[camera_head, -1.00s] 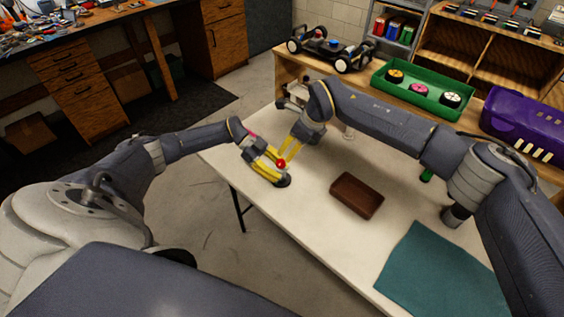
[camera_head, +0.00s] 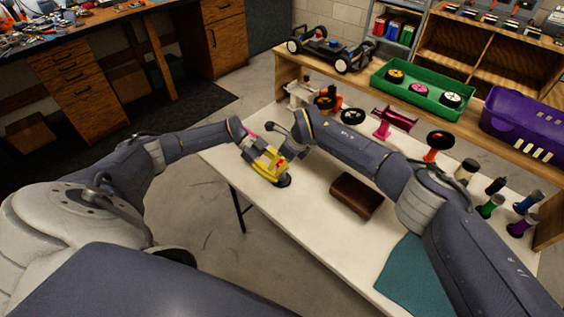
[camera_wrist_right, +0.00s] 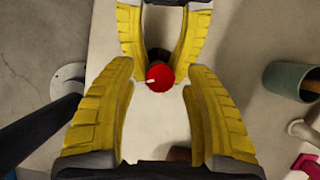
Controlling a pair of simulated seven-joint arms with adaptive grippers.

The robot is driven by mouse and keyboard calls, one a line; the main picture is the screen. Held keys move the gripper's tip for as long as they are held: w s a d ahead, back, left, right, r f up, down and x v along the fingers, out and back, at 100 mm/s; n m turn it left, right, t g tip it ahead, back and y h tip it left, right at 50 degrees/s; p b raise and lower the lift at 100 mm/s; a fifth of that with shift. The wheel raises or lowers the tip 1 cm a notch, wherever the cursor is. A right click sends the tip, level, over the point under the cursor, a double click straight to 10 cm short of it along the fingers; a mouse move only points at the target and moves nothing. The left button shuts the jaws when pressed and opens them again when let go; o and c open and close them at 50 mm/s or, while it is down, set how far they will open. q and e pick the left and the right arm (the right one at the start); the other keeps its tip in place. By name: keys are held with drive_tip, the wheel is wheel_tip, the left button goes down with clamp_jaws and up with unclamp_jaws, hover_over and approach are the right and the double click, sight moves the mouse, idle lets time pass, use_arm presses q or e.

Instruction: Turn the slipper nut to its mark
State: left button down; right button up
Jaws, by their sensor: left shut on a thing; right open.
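The slipper nut looks like a round red cap (camera_head: 282,162) near the left edge of the white table. In the right wrist view the red cap (camera_wrist_right: 160,76) has a short white mark pointing left. A dark part shows beside it. My left gripper (camera_head: 266,172) is shut, apparently on this dark part; its fingers also show at the top of the right wrist view (camera_wrist_right: 158,38). My right gripper (camera_wrist_right: 158,68) is open, with one finger on each side of the red cap and gaps visible. A black round base (camera_head: 284,181) shows below the left fingers.
A brown box (camera_head: 357,196) and a teal mat (camera_head: 405,278) lie on the table (camera_head: 300,240). Wheels, a pink part (camera_head: 393,122) and several bottles stand toward the back and right. A car chassis (camera_head: 330,50) and green tray (camera_head: 425,88) are on the shelf behind.

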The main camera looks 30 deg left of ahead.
drive_tip(key=shift+c, duration=0.3)
clamp_jaws()
idle(0.4)
drive_tip(key=shift+m+t, duration=0.5)
drive_tip(key=shift+m, duration=1)
drive_tip(key=shift+f, duration=0.1)
drive_tip(key=shift+o, duration=0.3)
unclamp_jaws()
